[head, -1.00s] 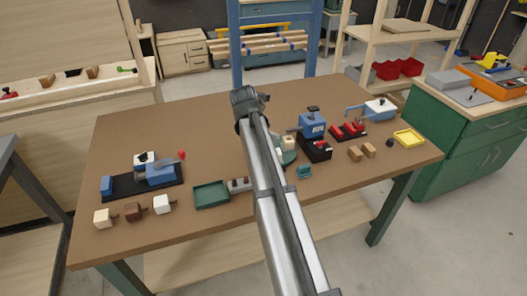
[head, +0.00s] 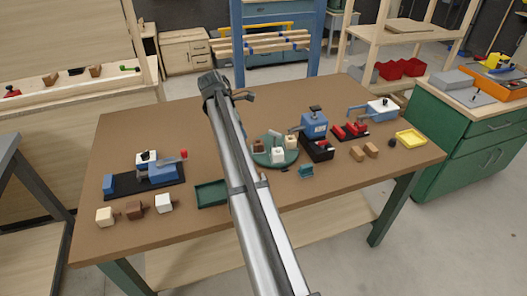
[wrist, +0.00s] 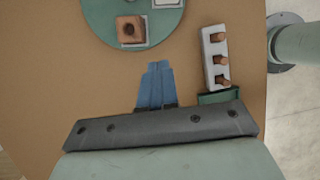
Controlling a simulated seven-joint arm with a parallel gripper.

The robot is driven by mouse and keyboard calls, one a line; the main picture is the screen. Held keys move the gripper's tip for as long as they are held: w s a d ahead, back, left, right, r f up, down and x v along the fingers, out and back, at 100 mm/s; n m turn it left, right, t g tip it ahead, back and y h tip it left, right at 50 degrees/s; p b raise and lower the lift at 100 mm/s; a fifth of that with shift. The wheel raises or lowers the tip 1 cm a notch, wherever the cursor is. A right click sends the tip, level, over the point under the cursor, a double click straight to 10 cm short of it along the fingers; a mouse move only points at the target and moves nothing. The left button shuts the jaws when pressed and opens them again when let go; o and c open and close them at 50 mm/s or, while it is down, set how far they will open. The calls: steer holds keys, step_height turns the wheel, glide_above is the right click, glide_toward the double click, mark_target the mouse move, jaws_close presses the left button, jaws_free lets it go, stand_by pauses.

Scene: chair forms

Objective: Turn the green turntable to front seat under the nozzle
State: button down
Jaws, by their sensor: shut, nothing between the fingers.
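The green turntable (head: 263,159) stands mid-table and carries a brown block (head: 258,146), a white block (head: 278,155) and a cream block (head: 291,142). A blue machine (head: 314,124) stands just right of it at the back; I cannot make out its nozzle or which seat is under it. In the wrist view the turntable (wrist: 103,18) shows at the top, cut by the edge, with the brown block (wrist: 130,29) on a pale seat. My gripper (wrist: 158,66) is shut and empty, apart from the turntable's rim in that picture. In the head view my arm hides it.
A pale rack (wrist: 216,58) with brown pegs lies right of my fingers in the wrist view, beside part of a green tray (wrist: 218,97). The tray (head: 210,194) also shows in the head view. A small teal piece (head: 306,171) lies right of the turntable.

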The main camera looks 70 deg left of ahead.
mark_target(267, 158)
steer(key=shift+m, duration=0.8)
steer(key=x, duration=1)
steer(key=shift+w+d+f, duration=0.1)
steer(key=shift+d+f, duration=0.1)
steer(key=shift+w+d+r, duration=0.1)
steer(key=shift+w, duration=0.45)
steer(key=shift+w+d+r, duration=0.1)
steer(key=shift+w, duration=0.5)
steer(key=shift+w+d, duration=0.15)
steer(key=shift+w, duration=0.55)
